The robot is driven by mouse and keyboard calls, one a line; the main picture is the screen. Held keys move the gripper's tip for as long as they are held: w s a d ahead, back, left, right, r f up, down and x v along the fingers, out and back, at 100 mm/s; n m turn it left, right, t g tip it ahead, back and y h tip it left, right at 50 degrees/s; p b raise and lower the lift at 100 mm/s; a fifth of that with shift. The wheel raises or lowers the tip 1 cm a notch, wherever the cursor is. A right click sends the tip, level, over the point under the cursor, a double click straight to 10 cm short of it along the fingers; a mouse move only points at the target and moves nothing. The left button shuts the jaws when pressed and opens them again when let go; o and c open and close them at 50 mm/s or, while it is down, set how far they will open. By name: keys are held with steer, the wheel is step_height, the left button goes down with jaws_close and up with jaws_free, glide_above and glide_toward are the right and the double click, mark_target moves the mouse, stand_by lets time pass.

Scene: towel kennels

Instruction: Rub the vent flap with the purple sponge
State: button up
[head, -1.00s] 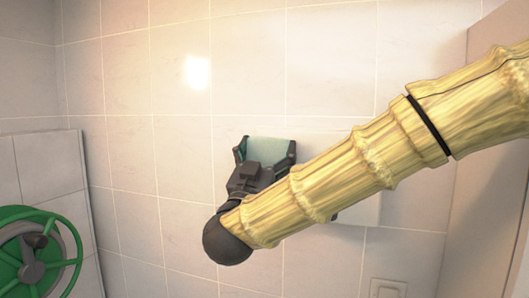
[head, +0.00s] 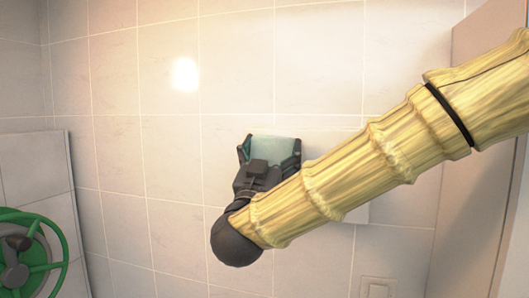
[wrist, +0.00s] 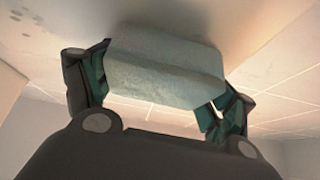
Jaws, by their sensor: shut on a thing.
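My gripper (head: 270,147) is shut on a pale teal-grey block (head: 273,152), which I take for the sponge, though no purple shows on it. In the wrist view the block (wrist: 165,65) sits between both fingers, its far end close to a pale, dark-specked surface (wrist: 60,22). I cannot tell whether they touch. A flat white panel (head: 357,214) on the wall, partly hidden behind my arm, may be the vent flap. In the head view my gripper is at the panel's left side.
A pale tiled wall (head: 130,165) fills the background. A green wheel (head: 50,250) is at lower left, in front of a tiled partition (head: 45,165). A small square plate (head: 378,288) is low on the wall. A plain upright panel (head: 480,120) stands at right.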

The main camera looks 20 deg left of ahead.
mark_target(288, 155)
steer(key=shift+d+b, duration=0.55)
steer(key=shift+d, duration=1.1)
steer(key=shift+d, duration=0.15)
steer(key=shift+d+b, duration=0.5)
steer(key=shift+d, duration=1)
steer(key=shift+d, duration=0.1)
steer(key=d+b, duration=0.2)
steer(key=d, duration=0.4)
steer(key=shift+s+d, duration=0.2)
steer(key=shift+d, duration=0.05)
steer(key=shift+d, duration=0.1)
steer(key=shift+d+b, duration=0.65)
steer(key=shift+d, duration=0.9)
steer(key=shift+a, duration=0.1)
